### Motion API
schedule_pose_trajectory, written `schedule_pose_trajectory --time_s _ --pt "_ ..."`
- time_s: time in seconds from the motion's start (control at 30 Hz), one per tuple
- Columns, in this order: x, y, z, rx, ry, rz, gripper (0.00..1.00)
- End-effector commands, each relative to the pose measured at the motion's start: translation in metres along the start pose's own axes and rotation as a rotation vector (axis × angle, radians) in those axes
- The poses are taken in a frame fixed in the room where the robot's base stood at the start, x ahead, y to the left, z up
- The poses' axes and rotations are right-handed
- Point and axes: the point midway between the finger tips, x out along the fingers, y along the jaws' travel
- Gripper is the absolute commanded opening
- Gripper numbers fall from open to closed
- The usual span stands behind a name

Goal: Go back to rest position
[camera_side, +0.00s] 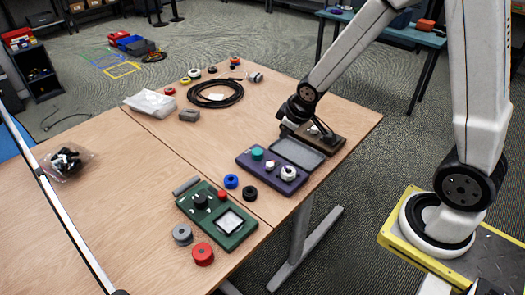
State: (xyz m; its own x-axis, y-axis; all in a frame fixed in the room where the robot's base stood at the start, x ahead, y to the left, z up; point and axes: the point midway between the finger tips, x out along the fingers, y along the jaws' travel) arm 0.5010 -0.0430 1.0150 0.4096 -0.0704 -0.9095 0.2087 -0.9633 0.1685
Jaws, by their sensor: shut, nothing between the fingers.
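My gripper (318,130) is low at the right side of the wooden table (130,165), close over a brown board (334,143). It is small and dark here, and its fingers look shut with nothing seen between them. I cannot tell whether the fingertips touch the board. A black cable (216,94) lies coiled on the table, to the left of and behind the gripper. My wrist hides part of the table's far right side.
In front of the gripper are a purple board (262,172) with a grey panel (299,154) and a green board (229,236). Loose red (203,254), grey (182,234) and blue (231,181) round pieces lie nearby. Clear bags (151,103) lie left. The table's front left is mostly bare.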

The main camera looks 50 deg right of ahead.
Motion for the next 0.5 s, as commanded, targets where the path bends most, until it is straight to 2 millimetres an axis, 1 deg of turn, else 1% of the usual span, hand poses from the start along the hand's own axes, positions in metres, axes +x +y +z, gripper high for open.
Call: schedule_pose_trajectory --time_s 0.03,0.2,0.33,0.43,0.5 --pt "-0.011 -0.008 0.008 0.028 -0.017 -0.009 0.00" --pt "-0.039 -0.033 0.041 0.139 -0.094 -0.047 0.00" --pt "-0.054 -0.049 0.062 0.202 -0.141 -0.072 0.00" --pt "-0.061 -0.056 0.072 0.234 -0.166 -0.086 0.00" --pt "-0.064 -0.059 0.076 0.248 -0.174 -0.092 0.00"
